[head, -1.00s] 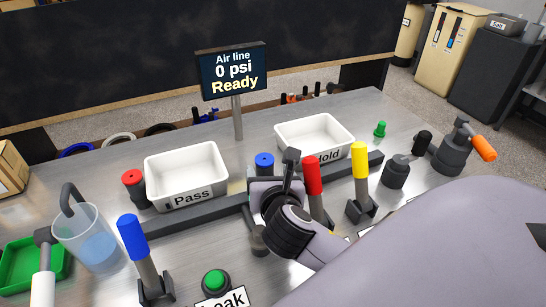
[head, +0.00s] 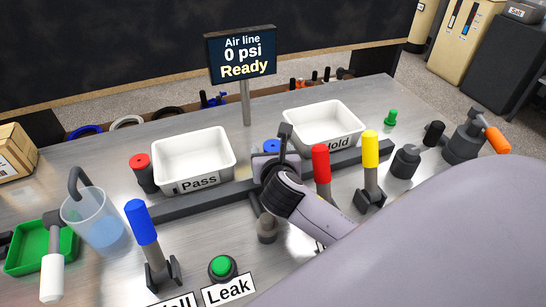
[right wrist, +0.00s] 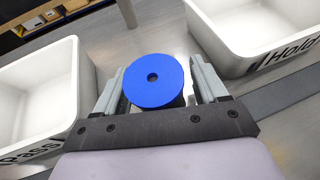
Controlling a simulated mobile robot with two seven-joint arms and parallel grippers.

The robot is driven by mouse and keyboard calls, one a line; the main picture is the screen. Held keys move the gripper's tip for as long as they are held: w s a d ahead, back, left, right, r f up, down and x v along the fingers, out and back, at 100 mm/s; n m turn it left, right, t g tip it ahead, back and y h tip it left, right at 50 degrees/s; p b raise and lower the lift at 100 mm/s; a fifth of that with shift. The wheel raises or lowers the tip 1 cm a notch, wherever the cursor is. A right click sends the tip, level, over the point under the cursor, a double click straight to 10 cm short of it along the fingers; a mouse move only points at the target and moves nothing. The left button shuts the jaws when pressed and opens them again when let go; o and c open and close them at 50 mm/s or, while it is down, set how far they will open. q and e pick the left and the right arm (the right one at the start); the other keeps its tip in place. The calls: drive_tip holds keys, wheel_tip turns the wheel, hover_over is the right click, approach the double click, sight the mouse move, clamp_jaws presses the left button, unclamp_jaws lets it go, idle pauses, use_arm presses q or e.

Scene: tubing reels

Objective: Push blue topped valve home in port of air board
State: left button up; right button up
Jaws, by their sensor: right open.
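The blue topped valve (head: 271,146) stands between the Pass and Hold trays, partly hidden by my right gripper (head: 268,158). In the right wrist view its round blue top (right wrist: 153,80), with a small dark centre hole, sits between the two grey fingers of my right gripper (right wrist: 158,88). The fingers are open on either side; I cannot tell whether either touches it. A long dark grey bar (head: 222,198), perhaps the air board, runs across the bench by the valve. The port and the valve's lower part are hidden, so its depth cannot be told. My left gripper is out of view.
White Pass (head: 195,185) and Hold (head: 352,141) trays flank the valve. Red (head: 321,163), yellow (head: 371,150) and blue (head: 140,222) handled levers stand nearby. A red topped piece (head: 140,163) is at left. The screen (head: 241,55) reads 0 psi, Ready.

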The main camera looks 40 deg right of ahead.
drive_tip(key=c, duration=1.1)
